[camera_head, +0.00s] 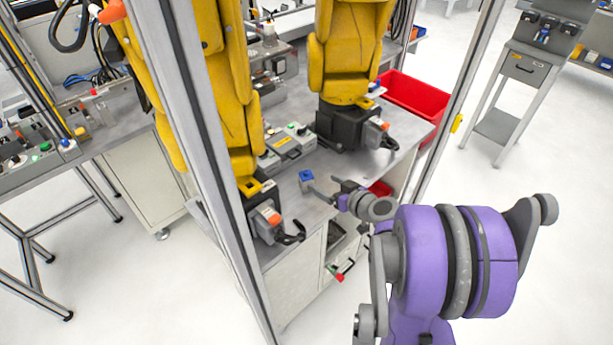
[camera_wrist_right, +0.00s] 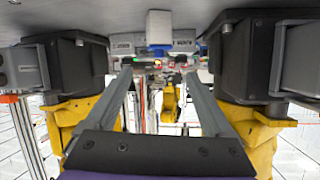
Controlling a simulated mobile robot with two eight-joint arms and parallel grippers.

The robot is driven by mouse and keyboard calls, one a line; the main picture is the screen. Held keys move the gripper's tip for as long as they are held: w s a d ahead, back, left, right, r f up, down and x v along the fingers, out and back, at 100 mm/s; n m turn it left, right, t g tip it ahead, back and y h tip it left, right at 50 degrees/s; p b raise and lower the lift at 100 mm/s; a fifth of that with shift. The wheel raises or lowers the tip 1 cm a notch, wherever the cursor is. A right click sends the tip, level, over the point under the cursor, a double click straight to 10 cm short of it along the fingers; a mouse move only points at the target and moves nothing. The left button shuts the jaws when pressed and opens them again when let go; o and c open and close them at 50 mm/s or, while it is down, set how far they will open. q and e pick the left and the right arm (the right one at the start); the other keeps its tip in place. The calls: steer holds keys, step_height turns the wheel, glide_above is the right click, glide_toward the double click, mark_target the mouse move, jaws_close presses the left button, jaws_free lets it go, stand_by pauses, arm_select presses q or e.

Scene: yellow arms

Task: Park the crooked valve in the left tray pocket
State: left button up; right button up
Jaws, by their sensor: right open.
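A small blue block (camera_head: 306,176) stands on the grey worktop between the two yellow arms; it may be the valve, but its tilt is too small to judge. In the right wrist view, which looks upside down, a white block with a blue end (camera_wrist_right: 159,28) shows beyond the fingers. My right gripper (camera_head: 321,188) is open, with its fingers just to the right of and in front of the blue block, apart from it. Both fingers spread wide in the wrist view (camera_wrist_right: 158,75), with nothing between them. I cannot make out a tray with a left pocket. My left gripper is out of view.
Yellow arms on dark bases stand left (camera_head: 235,110) and right (camera_head: 345,65) of the block. A grey control box (camera_head: 290,145) lies behind it. A metal post (camera_head: 215,170) rises at the left. A red bin (camera_head: 415,95) is at the back right.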

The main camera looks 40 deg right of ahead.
mark_target(308, 172)
steer(key=shift+n, duration=0.7)
steer(key=x, duration=0.5)
steer(key=shift+w, duration=0.2)
steer(key=x, duration=0.5)
steer(key=shift+w+d+p, duration=0.3)
steer(key=shift+d+p, duration=0.05)
steer(key=shift+p, duration=0.05)
steer(key=shift+s, duration=0.1)
jaws_close()
